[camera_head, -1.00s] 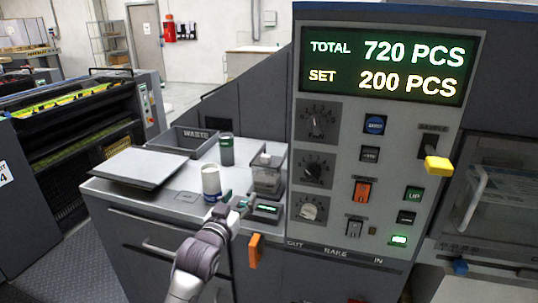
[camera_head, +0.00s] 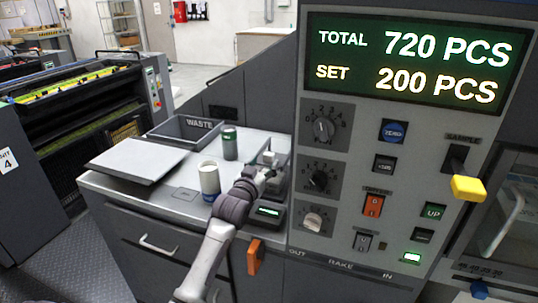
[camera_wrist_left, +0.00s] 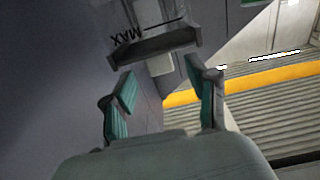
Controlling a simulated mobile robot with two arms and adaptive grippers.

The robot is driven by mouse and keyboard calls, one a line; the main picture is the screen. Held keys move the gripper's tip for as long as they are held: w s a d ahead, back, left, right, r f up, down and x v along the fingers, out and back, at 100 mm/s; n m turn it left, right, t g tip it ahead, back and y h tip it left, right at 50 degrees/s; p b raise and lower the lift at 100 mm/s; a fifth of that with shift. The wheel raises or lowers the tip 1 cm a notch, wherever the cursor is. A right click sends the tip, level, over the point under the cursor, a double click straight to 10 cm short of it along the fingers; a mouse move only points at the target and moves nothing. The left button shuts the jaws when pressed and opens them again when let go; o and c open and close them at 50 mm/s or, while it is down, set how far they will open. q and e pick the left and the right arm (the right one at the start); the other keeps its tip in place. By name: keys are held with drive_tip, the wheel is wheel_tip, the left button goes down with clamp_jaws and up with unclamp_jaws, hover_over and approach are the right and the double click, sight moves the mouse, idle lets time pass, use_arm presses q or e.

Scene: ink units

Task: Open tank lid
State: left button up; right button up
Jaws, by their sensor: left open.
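The tank (camera_head: 284,185) is a small, clear grey box on the counter, beside the control panel. Its lid is on top, with a pale knob (camera_head: 267,157). My left gripper (camera_head: 265,174) is at the tank's top, close to the knob; the arm hides part of the tank. In the left wrist view the tank (camera_wrist_left: 135,15) carries an upside-down MAX mark. A grey rim and a pale block, apparently the knob, lie just beyond the fingertips. The left gripper (camera_wrist_left: 165,85) is open, its green-padded fingers apart with nothing between them. My right gripper is not in view.
A white cup (camera_head: 209,178) and a dark green-banded can (camera_head: 229,143) stand left of the tank. A WASTE bin (camera_head: 190,139) and a flat grey plate (camera_head: 137,159) are further left. The panel with knobs and a yellow lever (camera_head: 468,188) borders the right side.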

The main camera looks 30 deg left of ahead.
sight(267, 158)
use_arm(q)
drive_tip(key=x, duration=0.4)
drive_tip(key=shift+r, duration=0.1)
drive_tip(key=shift+w, duration=0.4)
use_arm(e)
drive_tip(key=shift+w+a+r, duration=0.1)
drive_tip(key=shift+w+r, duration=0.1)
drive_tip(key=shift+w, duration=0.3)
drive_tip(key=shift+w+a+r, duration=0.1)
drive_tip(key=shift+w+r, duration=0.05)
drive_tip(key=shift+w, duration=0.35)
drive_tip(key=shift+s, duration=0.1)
use_arm(q)
drive_tip(key=shift+c, duration=1.1)
clamp_jaws()
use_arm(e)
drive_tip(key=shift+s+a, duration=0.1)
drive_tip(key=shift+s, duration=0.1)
